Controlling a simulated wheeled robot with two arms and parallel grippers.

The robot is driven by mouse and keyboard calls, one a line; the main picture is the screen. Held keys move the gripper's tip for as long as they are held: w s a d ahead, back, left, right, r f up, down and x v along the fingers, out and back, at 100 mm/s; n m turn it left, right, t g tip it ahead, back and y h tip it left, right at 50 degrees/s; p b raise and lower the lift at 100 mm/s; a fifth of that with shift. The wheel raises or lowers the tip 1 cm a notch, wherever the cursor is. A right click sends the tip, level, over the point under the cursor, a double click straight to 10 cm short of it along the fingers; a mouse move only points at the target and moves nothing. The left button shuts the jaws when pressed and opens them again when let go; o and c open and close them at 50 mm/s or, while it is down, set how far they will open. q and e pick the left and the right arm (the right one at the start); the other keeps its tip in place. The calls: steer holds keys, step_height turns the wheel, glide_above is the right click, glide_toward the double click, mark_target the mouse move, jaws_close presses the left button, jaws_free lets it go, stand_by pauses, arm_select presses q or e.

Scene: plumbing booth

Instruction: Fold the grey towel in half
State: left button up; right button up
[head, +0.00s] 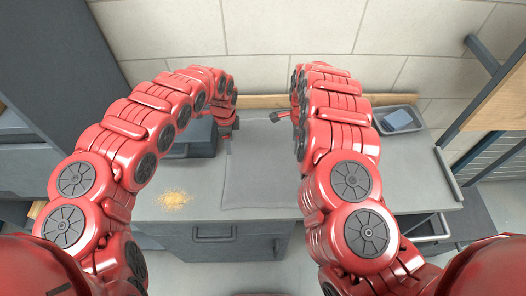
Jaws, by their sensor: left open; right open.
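The grey towel (258,178) lies flat and spread out on the grey worktop, in the middle of the head view. My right arm covers its right part, so its right edge is hidden. My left gripper (228,140) is open and empty, at the towel's back left corner area. My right gripper (277,117) is open and empty, over the towel's back part and pointing left. Both grippers are small in view, and I cannot tell whether either touches the cloth.
A dark case (196,142) stands just left of the towel, partly behind my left arm. A pile of yellowish crumbs (174,200) lies at the front left. A grey tray (412,127) holding a bluish block (398,118) sits at the back right.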

mark_target(232, 160)
arm_select(q)
steer(key=shift+s+d+f, duration=0.1)
steer(key=shift+s+f, duration=0.15)
steer(key=shift+f, duration=0.35)
steer(key=shift+s+d+f, duration=0.1)
steer(key=shift+s+f, duration=0.1)
steer(key=shift+f, duration=0.35)
arm_select(e)
steer(key=shift+s+d+f, duration=0.1)
steer(key=shift+s+f, duration=0.15)
steer(key=shift+f, duration=0.35)
steer(key=shift+s+f, duration=0.25)
steer(key=shift+f, duration=0.35)
arm_select(q)
steer(key=f, duration=0.4)
steer(key=shift+w+f, duration=0.2)
steer(key=shift+w, duration=0.05)
arm_select(e)
steer(key=f, duration=0.4)
steer(key=shift+w+f, duration=0.15)
steer(key=shift+w, duration=0.2)
arm_select(q)
steer(key=shift+a+f, duration=0.15)
steer(key=shift+f, duration=0.05)
arm_select(e)
steer(key=shift+f, duration=0.15)
arm_select(q)
steer(key=shift+s, duration=0.1)
arm_select(e)
steer(key=shift+s, duration=0.15)
